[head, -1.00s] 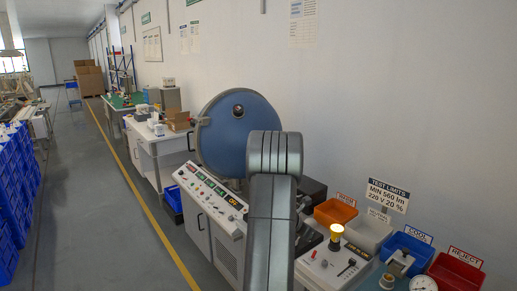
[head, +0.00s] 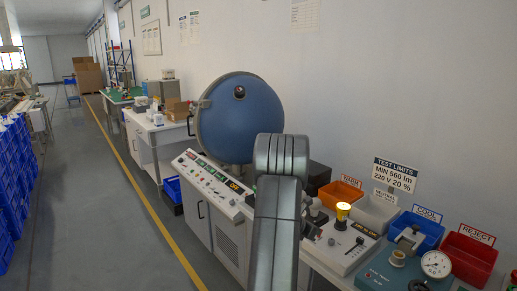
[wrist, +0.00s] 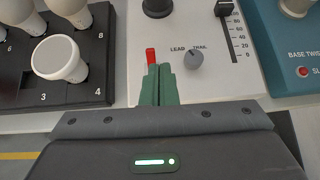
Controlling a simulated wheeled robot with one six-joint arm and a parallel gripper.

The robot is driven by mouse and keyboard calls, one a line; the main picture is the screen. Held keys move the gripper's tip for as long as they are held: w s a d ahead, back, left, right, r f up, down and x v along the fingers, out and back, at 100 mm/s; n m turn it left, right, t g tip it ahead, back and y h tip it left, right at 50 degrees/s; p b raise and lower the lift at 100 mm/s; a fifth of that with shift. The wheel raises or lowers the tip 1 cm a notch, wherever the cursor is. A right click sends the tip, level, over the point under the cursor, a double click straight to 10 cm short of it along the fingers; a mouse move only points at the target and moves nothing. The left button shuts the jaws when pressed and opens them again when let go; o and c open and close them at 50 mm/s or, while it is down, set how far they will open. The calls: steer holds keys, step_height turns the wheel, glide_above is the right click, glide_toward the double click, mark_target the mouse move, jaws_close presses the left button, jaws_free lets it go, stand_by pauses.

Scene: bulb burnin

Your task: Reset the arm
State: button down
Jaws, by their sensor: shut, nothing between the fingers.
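My gripper (wrist: 158,88) shows in the wrist view as two green fingers pressed together, empty. The fingertips are over the near left part of the white control panel (wrist: 125,70), close to a small red lever (wrist: 151,56). A grey knob marked LEAD and TRAIL (wrist: 194,59) is just right of the fingertips. In the head view my arm (head: 280,180) rises in the middle of the picture and hides part of the bench. My gripper itself is hidden there.
A black rack holding white bulbs (wrist: 61,60) is left of the fingers. A teal unit (wrist: 295,50) is at the right. The head view shows the blue sphere (head: 240,115), a lit bulb (head: 343,212), an orange bin (head: 340,194), a blue bin (head: 418,229) and a red bin (head: 468,257).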

steer(key=shift+s+a+f+t+h+b, duration=0.1)
steer(key=shift+a+f+t+h+b, duration=0.2)
steer(key=shift+b, duration=0.65)
steer(key=shift+s+f+t+h+b, duration=0.15)
steer(key=shift+f+h+b, duration=0.25)
steer(key=shift+b, duration=0.55)
steer(key=shift+s+a+f+t+h+b, duration=0.1)
steer(key=shift+a+f+t+h+b, duration=0.1)
steer(key=shift+f+b, duration=0.55)
steer(key=t+b, duration=0.1)
steer(key=b, duration=0.1)
steer(key=a+t+h+b, duration=0.1)
steer(key=b, duration=0.2)
steer(key=shift+s+a+f, duration=0.15)
steer(key=shift+a+f, duration=0.15)
steer(key=shift+f, duration=0.1)
steer(key=v, duration=0.8)
steer(key=shift+s+a+r, duration=0.2)
steer(key=shift+a+r, duration=0.1)
steer(key=shift+d, duration=0.1)
